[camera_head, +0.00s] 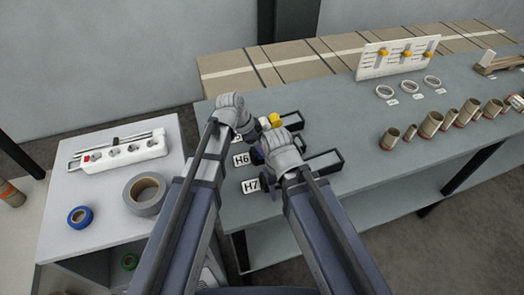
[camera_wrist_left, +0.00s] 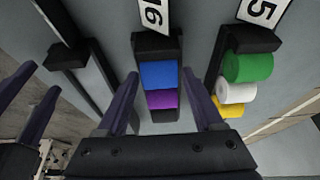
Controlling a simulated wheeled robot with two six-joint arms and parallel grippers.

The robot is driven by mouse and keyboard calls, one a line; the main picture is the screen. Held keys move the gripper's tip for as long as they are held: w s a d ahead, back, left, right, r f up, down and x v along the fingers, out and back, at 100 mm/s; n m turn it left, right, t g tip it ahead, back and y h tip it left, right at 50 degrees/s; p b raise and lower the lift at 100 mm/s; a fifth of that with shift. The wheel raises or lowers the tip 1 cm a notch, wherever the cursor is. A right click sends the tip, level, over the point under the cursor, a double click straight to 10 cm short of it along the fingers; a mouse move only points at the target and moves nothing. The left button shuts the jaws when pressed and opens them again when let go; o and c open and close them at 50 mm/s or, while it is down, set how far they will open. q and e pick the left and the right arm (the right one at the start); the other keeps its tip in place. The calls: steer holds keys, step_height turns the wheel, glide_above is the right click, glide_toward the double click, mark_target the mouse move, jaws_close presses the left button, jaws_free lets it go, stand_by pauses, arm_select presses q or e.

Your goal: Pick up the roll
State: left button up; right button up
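In the left wrist view, a blue roll (camera_wrist_left: 159,75) and a purple roll (camera_wrist_left: 162,99) sit side by side in the black H6 holder (camera_wrist_left: 158,43). My left gripper (camera_wrist_left: 161,82) is open, with one finger on each side of these rolls in the picture; I cannot tell whether it touches them. A green roll (camera_wrist_left: 249,67), a white roll (camera_wrist_left: 237,92) and a yellow roll (camera_wrist_left: 229,110) sit in the H5 holder. In the head view, my left gripper (camera_head: 252,137) is mostly hidden by its wrist. My right gripper (camera_head: 266,178) is close beside it, and two spread fingers show at the wrist view's left edge.
An H7 label (camera_head: 250,186) marks a black holder (camera_head: 323,161) that looks empty. The side cabinet bears a power strip (camera_head: 124,150), a grey tape roll (camera_head: 145,193) and a blue tape roll (camera_head: 80,217). Several cardboard cores (camera_head: 430,124) stand on the bench's right.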

arm_select(q)
jaws_close()
stand_by(0.3)
steer(key=shift+r, duration=0.1)
arm_select(e)
steer(key=shift+r, duration=0.1)
arm_select(q)
step_height(320, 180, up, 10)
steer(key=p, duration=1)
arm_select(e)
step_height(320, 180, up, 10)
arm_select(q)
steer(key=shift+d, duration=0.1)
arm_select(e)
steer(key=shift+d, duration=0.15)
